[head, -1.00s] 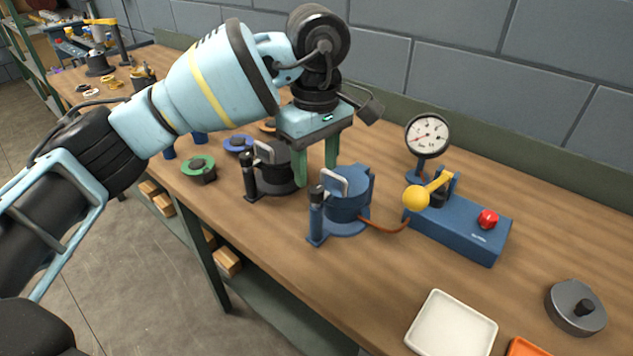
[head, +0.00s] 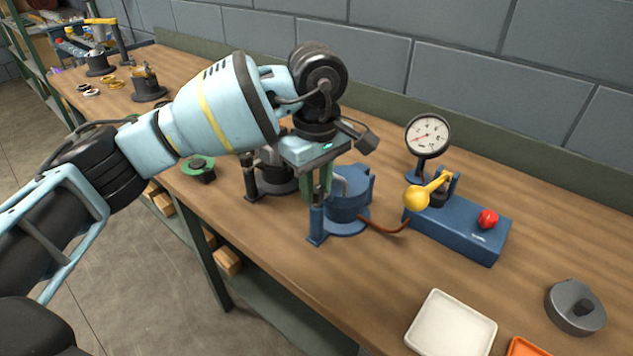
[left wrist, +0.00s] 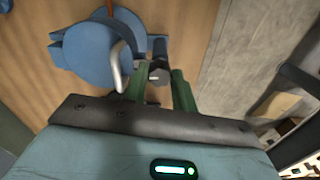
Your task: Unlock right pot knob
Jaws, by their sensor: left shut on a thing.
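The right pot is a blue pot (head: 349,205) with a metal handle bar, standing on the bench; it also shows in the left wrist view (left wrist: 85,50). Its dark knob (left wrist: 158,75) tops a blue post (head: 317,222) at the pot's left side. My left gripper (head: 318,190) has its green fingers on either side of this knob, pointing down. In the left wrist view the gripper (left wrist: 160,86) is shut on the knob. In the head view the fingers mostly hide the knob. My right gripper is out of view.
A dark pot (head: 272,178) stands close on the left. An orange hose (head: 385,226) joins the blue pot to a blue pump base (head: 470,236) with a yellow-knobbed lever. A pressure gauge (head: 428,135), white tray (head: 450,325) and grey lid (head: 575,305) lie to the right.

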